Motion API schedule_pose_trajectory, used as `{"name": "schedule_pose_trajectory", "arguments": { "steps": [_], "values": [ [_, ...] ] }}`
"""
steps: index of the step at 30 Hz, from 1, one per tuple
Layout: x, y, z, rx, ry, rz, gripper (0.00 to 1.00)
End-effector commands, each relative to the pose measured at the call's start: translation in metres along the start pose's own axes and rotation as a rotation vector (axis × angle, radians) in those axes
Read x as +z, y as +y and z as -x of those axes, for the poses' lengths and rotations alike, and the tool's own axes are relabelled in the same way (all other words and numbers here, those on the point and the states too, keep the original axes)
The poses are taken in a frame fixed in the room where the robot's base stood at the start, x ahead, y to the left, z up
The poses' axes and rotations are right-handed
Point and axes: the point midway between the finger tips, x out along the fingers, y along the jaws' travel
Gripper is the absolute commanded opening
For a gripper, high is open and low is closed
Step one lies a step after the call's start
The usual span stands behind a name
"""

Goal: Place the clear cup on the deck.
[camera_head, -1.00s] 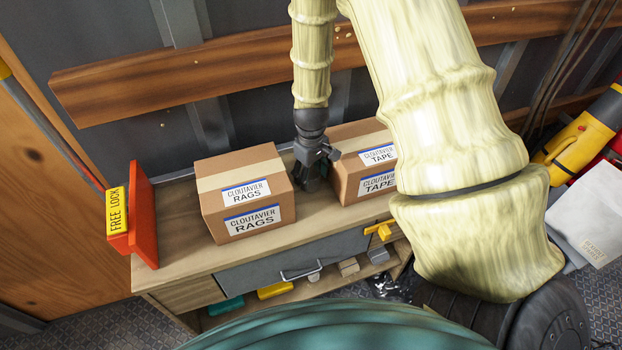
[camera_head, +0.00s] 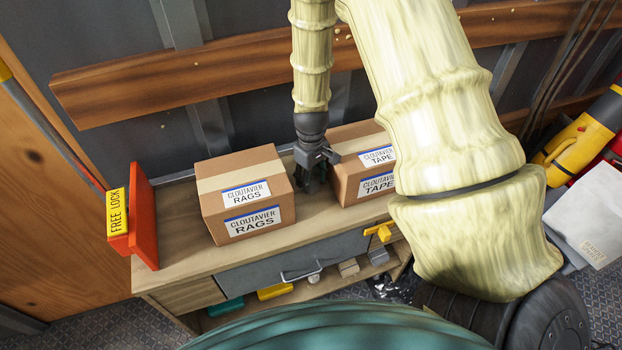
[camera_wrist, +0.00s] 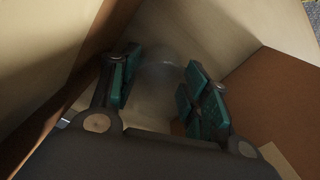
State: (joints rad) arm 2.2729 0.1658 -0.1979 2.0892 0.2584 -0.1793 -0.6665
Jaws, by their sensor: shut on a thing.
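My gripper (camera_head: 313,180) hangs fingers-down in the gap between two cardboard boxes, at the wooden bench top (camera_head: 190,235). In the wrist view its two teal-padded fingers (camera_wrist: 160,92) are spread around a faint, see-through shape, the clear cup (camera_wrist: 158,68), and are shut on it. The cup's outline is dim and its lower part is hard to make out. In the head view the cup cannot be made out; it is small there and screened by the gripper and boxes.
The rags box (camera_head: 246,195) stands close on the left and the tape box (camera_head: 352,165) close on the right. The bench top's front strip is clear. A plated floor (camera_head: 75,330) lies below.

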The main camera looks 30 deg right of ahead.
Motion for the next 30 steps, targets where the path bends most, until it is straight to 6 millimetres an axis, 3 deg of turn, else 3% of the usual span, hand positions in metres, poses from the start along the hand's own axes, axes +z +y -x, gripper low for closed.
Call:
{"name": "schedule_pose_trajectory", "arguments": {
  "steps": [8, 30],
  "values": [
    [-0.001, 0.001, 0.022, 0.002, 0.003, 0.000, 0.28],
    [-0.001, 0.000, 0.142, 0.002, 0.004, 0.000, 0.28]
  ]
}}
